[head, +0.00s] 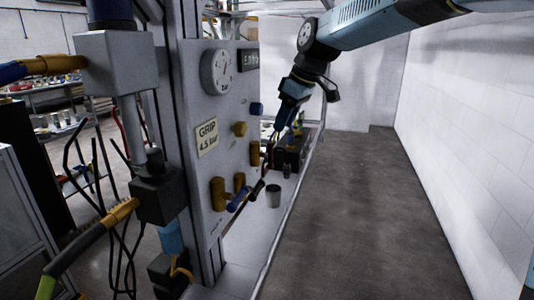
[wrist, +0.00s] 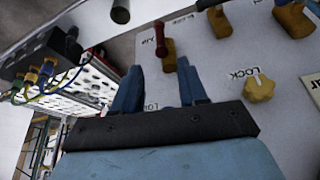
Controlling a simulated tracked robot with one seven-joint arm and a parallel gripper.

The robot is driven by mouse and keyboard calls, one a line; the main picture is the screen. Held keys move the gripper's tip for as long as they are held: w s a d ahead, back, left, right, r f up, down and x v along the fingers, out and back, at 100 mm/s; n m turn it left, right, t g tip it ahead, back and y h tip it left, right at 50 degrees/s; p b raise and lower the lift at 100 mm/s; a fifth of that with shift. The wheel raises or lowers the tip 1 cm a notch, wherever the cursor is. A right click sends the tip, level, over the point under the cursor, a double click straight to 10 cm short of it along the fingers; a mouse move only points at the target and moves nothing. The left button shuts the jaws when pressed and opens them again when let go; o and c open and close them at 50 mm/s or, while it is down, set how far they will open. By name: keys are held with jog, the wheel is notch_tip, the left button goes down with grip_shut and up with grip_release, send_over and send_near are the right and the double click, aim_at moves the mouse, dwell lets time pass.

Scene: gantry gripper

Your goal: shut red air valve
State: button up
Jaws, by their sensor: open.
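In the wrist view the red air valve shows as a red lever (wrist: 160,38) on a brass-coloured body (wrist: 168,60), mounted on the pale panel. The lever points toward the top of the picture. My gripper (wrist: 158,68) is open, with its two blue fingers apart and nothing held. The valve lies in line with the gap between the fingertips, a little beyond them; I cannot tell whether they touch it. In the head view my gripper (head: 275,132) reaches down beside the panel's right edge, and the red lever is hard to make out there.
A grey cup (head: 273,196) stands below. The floor at right (head: 350,230) is clear.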

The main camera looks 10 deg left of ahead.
aim_at(271, 163)
jog(key=x, duration=1.1)
jog(key=shift+f, duration=0.3)
jog(key=shift+c, duration=0.4)
